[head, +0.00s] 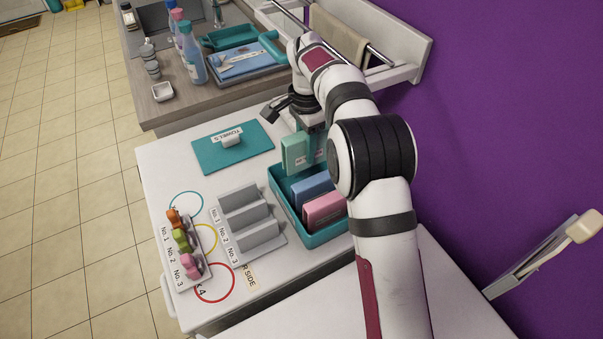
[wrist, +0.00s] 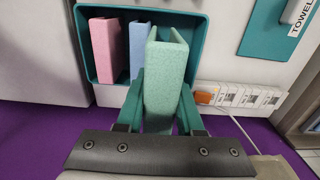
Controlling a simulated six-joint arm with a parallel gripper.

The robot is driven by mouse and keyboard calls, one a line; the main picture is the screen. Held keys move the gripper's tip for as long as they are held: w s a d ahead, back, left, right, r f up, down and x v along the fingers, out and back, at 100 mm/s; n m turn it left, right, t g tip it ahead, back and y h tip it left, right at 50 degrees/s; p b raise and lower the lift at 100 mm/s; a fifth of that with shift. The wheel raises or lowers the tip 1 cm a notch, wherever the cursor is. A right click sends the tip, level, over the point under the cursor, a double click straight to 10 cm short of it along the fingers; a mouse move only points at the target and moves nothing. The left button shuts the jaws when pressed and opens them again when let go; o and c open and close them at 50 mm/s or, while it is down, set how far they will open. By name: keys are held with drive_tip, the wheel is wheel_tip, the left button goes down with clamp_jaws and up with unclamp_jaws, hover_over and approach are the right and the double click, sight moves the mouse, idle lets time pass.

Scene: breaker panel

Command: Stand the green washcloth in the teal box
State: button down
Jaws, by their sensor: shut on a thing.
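The green washcloth (head: 296,154) is folded and upright, and my gripper (head: 311,147) is shut on it. In the wrist view the washcloth (wrist: 165,75) stands between the two teal fingers of my gripper (wrist: 164,108). The teal box (head: 276,184) is below it, and its rim also shows in the wrist view (wrist: 205,32). The washcloth is over the far end of the box, beside the blue cloth. I cannot tell whether its lower edge touches the box floor. My arm hides part of the box's right side.
A blue cloth (head: 312,187) and a pink cloth (head: 325,210) stand in the box. A grey stepped rack (head: 246,222) stands close to the box's left side. A purple wall (head: 480,120) is at right.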

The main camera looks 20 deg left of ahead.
drive_tip(key=f, duration=0.4)
drive_tip(key=w+a+f, duration=0.1)
drive_tip(key=f, duration=0.7)
drive_tip(key=shift+w+a, duration=0.35)
drive_tip(key=shift+f, duration=0.1)
drive_tip(key=c, duration=0.5)
unclamp_jaws()
drive_tip(key=shift+c, duration=0.2)
wheel_tip(320, 180, up, 12)
drive_tip(key=shift+r, duration=0.2)
